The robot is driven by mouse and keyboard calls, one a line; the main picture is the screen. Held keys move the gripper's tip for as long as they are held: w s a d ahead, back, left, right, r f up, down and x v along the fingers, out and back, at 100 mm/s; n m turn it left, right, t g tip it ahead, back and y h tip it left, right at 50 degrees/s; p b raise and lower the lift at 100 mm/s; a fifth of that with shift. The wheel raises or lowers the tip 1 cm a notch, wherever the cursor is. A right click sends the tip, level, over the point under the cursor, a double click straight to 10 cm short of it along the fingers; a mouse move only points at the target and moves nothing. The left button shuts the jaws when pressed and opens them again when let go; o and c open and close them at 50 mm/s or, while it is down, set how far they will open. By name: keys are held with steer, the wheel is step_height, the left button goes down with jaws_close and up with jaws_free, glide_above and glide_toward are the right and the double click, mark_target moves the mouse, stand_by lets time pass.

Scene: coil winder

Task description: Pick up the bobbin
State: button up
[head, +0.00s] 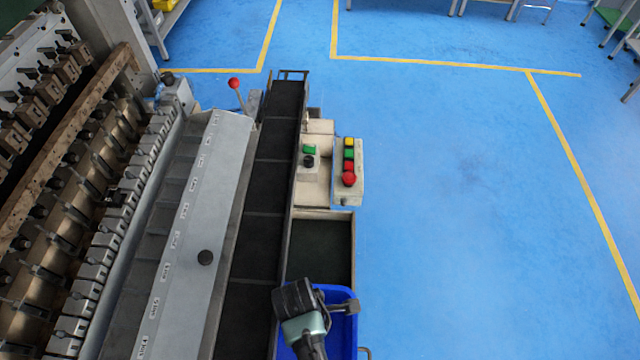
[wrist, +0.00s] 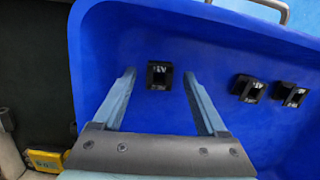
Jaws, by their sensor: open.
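Small black bobbins lie apart on the floor of a blue bin (wrist: 105,32) in the wrist view. One bobbin (wrist: 160,75) shows between my fingertips; a second bobbin (wrist: 247,88) and a third bobbin (wrist: 290,91) lie to the right. My gripper (wrist: 158,76) is open, one finger on each side of the first bobbin in the picture, with nothing held. I cannot tell how far above the bobbin the fingertips are. In the head view my gripper is over the blue bin (head: 345,340), and the bobbins are hidden.
The bin's left wall is close to my left finger. A dark tray (head: 320,250) adjoins the bin, with a control box (head: 349,170) beyond it. The coil winder (head: 190,235) stands to the left. Open blue floor (head: 480,220) lies to the right.

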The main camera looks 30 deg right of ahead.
steer(key=shift+f, duration=0.25)
jaws_close()
stand_by(0.3)
step_height(320, 180, up, 10)
stand_by(0.4)
